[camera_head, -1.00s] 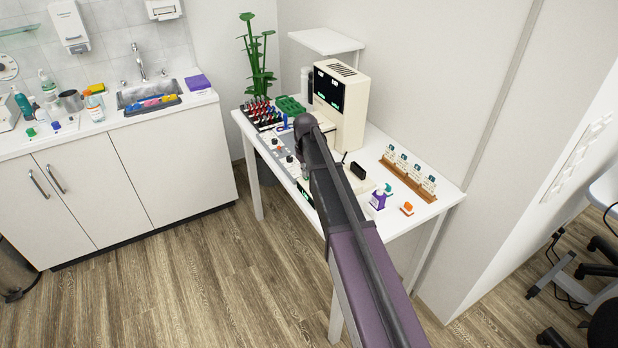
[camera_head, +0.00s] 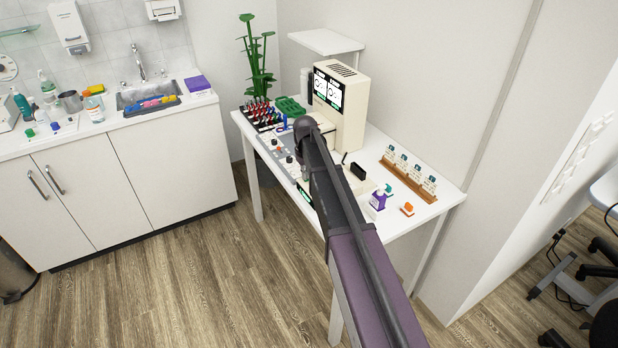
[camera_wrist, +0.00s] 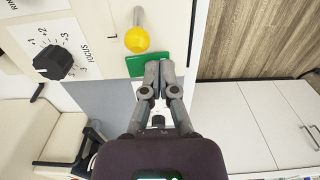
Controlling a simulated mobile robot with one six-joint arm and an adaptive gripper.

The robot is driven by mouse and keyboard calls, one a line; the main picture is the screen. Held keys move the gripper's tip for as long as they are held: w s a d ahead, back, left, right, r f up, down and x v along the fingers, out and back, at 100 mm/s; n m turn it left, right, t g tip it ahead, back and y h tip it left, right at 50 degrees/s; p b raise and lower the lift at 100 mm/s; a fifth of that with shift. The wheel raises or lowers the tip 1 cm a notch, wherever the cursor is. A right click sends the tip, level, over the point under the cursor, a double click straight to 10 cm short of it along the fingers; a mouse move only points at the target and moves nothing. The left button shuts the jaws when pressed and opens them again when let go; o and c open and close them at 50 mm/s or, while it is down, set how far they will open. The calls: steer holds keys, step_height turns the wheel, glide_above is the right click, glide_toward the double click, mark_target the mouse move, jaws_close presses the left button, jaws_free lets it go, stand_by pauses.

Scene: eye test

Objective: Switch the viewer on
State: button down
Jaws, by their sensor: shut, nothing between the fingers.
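The viewer (camera_head: 352,112) is a cream box on the white table, and its screen (camera_head: 327,90) is lit white with dark round figures. In the wrist view, a cream control panel (camera_wrist: 88,17) carries a black FOCUS knob (camera_wrist: 54,62), a lever with a yellow ball tip (camera_wrist: 137,40) and a green plate (camera_wrist: 146,63). My gripper (camera_wrist: 158,68) is shut and empty, its tips at the green plate's lower edge, just below the yellow ball. I cannot tell whether they touch. In the head view my arm hides the gripper and part of the panel.
The white table (camera_head: 440,202) also holds a rack of coloured items (camera_head: 262,112), a green tray (camera_head: 290,107), a wooden strip with cards (camera_head: 408,180), a purple bottle (camera_head: 378,200) and an orange item (camera_head: 407,209). A plant (camera_head: 256,60) stands behind.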

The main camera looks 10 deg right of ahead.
steer(key=shift+r+p, duration=3.45)
steer(key=shift+r, duration=0.05)
steer(key=s+m, duration=0.3)
steer(key=s, duration=2.6)
steer(key=shift+m, duration=0.3)
